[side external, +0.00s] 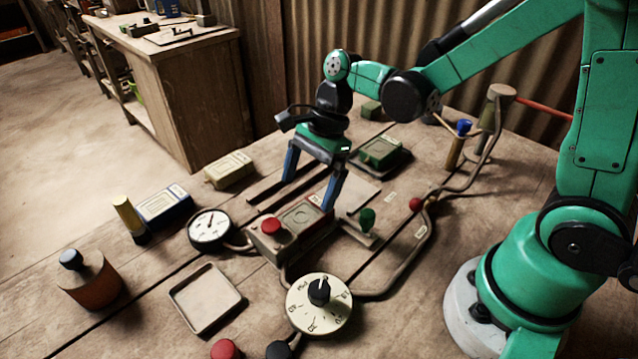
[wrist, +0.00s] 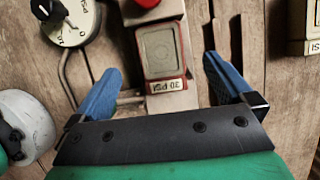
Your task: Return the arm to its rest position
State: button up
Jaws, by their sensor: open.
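My gripper (side external: 308,192) hangs from my green arm over the middle of the wooden table, with its two blue fingers spread wide and nothing between them. Below it is a press station with a red button (side external: 271,226) and a square tile-like plate (side external: 305,217). In the wrist view my gripper (wrist: 165,85) has one finger on each side of the station's plate (wrist: 160,50), which bears a "30 PSI" label (wrist: 168,86). The fingers look apart from the station. The exact height of the fingertips above the table is hard to tell.
A dial (side external: 319,305) with a black knob and a gauge (side external: 210,229) stand near the station.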

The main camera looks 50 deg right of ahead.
jog(key=shift+r, duration=0.1)
jog(key=shift+d+r+n, duration=0.1)
jog(key=shift+r+n, duration=0.1)
jog(key=shift+n, duration=0.2)
jog(key=r+n+t, duration=0.1)
jog(key=n, duration=0.1)
jog(key=s+d+r+n+h, duration=0.1)
jog(key=n, duration=0.1)
jog(key=d+r+n+t+h, duration=0.1)
jog(key=n, duration=0.1)
jog(key=shift+s+r+t, duration=0.2)
jog(key=shift+s+t, duration=0.05)
jog(key=shift+t, duration=0.05)
jog(key=s+d+r+n+t+h, duration=0.1)
jog(key=n, duration=0.3)
jog(key=d+r+n+t, duration=0.1)
jog(key=n+t, duration=0.1)
jog(key=n, duration=0.1)
jog(key=s+d+r+n+t+h, duration=0.1)
jog(key=n, duration=0.3)
jog(key=shift+s+r+n+h, duration=0.15)
jog(key=shift+s+n+h, duration=0.15)
jog(key=shift+s, duration=0.05)
